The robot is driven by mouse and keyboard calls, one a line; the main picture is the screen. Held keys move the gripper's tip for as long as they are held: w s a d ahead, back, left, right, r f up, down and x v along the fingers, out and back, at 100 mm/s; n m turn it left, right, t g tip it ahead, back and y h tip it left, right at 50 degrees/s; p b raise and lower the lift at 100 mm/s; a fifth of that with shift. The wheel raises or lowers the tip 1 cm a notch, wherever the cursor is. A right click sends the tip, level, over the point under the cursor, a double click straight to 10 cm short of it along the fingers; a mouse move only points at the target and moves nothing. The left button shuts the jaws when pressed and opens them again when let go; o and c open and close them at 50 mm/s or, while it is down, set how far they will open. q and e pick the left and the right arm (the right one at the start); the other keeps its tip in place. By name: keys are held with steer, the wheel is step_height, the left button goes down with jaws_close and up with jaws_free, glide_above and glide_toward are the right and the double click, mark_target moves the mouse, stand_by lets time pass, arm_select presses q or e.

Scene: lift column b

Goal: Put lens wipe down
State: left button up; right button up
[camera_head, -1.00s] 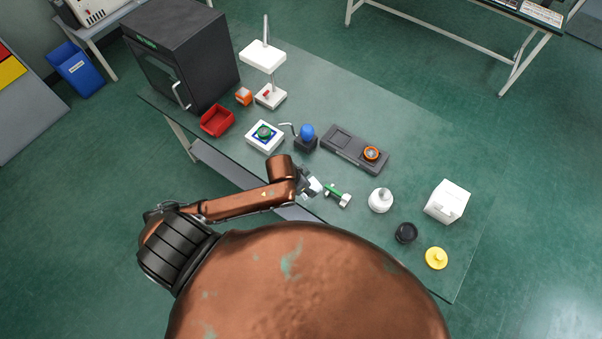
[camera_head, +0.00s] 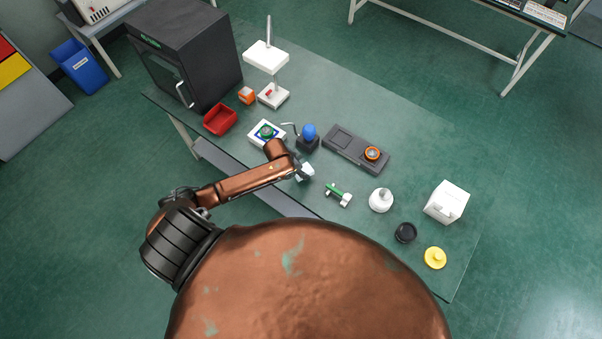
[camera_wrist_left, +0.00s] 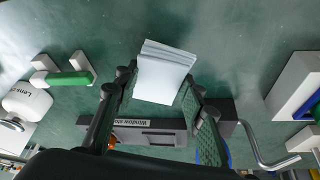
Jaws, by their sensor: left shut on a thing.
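The lens wipe (camera_wrist_left: 165,72) is a small white folded stack, held between the two green-padded fingers of my left gripper (camera_wrist_left: 160,95) in the left wrist view. In the head view, my left gripper (camera_head: 302,174) is over the table's near edge area, with the white wipe (camera_head: 308,170) at its tip. The wipe looks to be above the green tabletop; its exact height is hard to tell. My right gripper is not in view.
The green-and-white holder (camera_head: 338,194), white lens bottle (camera_head: 381,201) and white box (camera_head: 447,202) stand to the right. A grey tray (camera_head: 345,146), blue-bulb blower (camera_head: 309,132) and white square stage (camera_head: 266,134) lie behind. Bare tabletop (camera_head: 325,177) shows just right of the gripper.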

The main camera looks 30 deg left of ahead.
arm_select(q)
steer(key=shift+w+a+f, duration=0.15)
steer(key=shift+w+f, duration=0.05)
steer(key=shift+f, duration=1.65)
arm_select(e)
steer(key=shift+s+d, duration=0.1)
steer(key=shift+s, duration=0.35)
arm_select(q)
steer(key=shift+f, duration=0.1)
steer(key=o, duration=1)
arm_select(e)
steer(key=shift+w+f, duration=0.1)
arm_select(q)
steer(key=shift+r, duration=0.2)
steer(key=v, duration=1.1)
steer(key=shift+s+a+r, duration=0.15)
steer(key=shift+s+r, duration=0.05)
steer(key=shift+r, duration=0.15)
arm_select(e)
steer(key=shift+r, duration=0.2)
